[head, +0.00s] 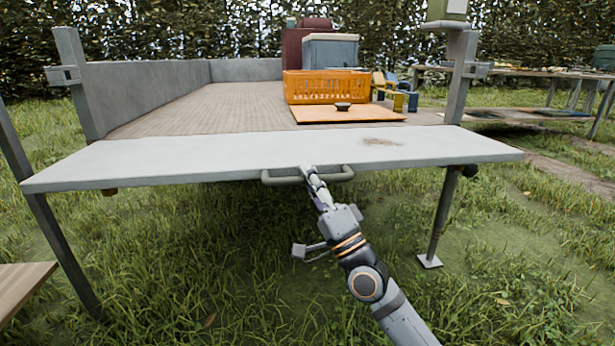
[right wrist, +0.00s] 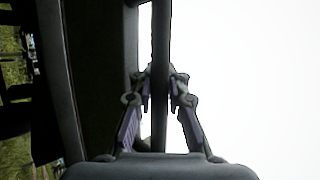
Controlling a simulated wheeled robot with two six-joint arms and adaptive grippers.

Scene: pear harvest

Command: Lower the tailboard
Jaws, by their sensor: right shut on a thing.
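The tailboard (head: 230,153) is a pale grey panel at the near end of the trailer bed. In the head view it lies about level with the bed, folded out toward me. A grey-green bar handle (head: 283,180) runs along its near edge. My right gripper (head: 306,172) is at the middle of this handle. In the right wrist view its two fingers (right wrist: 161,85) stand on either side of the dark handle bar (right wrist: 160,40) and are shut on it. My left gripper is in neither view.
On the trailer bed (head: 190,110) stand an orange crate (head: 300,88), an orange board (head: 330,116) with a small dark dish (head: 343,106), and a grey-blue box (head: 331,52). Posts (head: 75,80) flank the tailboard. A wooden surface (head: 22,285) is at lower left. Grass lies below.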

